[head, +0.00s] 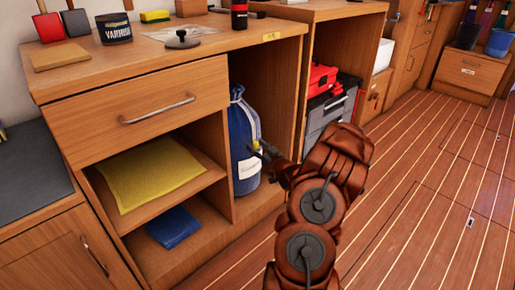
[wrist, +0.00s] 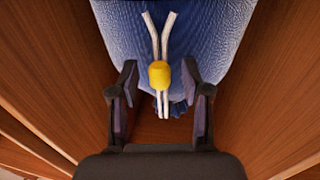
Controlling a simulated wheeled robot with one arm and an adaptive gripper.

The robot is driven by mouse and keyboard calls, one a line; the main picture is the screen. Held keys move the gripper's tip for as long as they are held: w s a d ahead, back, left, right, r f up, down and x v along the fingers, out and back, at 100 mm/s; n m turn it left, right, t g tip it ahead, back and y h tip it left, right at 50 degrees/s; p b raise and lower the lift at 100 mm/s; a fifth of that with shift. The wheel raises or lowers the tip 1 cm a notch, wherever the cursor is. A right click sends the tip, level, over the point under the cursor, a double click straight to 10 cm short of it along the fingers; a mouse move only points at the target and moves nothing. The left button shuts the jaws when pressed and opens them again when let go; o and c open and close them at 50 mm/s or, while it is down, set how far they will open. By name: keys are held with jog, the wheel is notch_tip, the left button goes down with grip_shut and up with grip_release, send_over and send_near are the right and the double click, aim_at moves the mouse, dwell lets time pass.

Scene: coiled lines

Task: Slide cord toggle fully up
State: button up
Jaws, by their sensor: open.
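A blue drawstring bag (head: 238,128) with a white label stands in the open cubby under the counter. Its yellow cord toggle (wrist: 159,74) sits on two white cords (wrist: 164,38) in the wrist view. The cords spread apart above the toggle and run close together below it, near a dark blue gathered edge. My gripper (wrist: 160,78) is open, with one finger on each side of the toggle and a visible gap on both sides. In the head view my gripper (head: 264,154) is at the bag's right front, partly hiding it.
Wooden cubby walls stand left and right of the bag. Shelves to the left hold a yellow cloth (head: 150,172) and a blue folded item (head: 173,227). A red toolbox (head: 322,78) sits on a grey case to the right.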

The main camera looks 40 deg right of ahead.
jog(key=shift+c, duration=0.3)
grip_shut()
dwell(0.4)
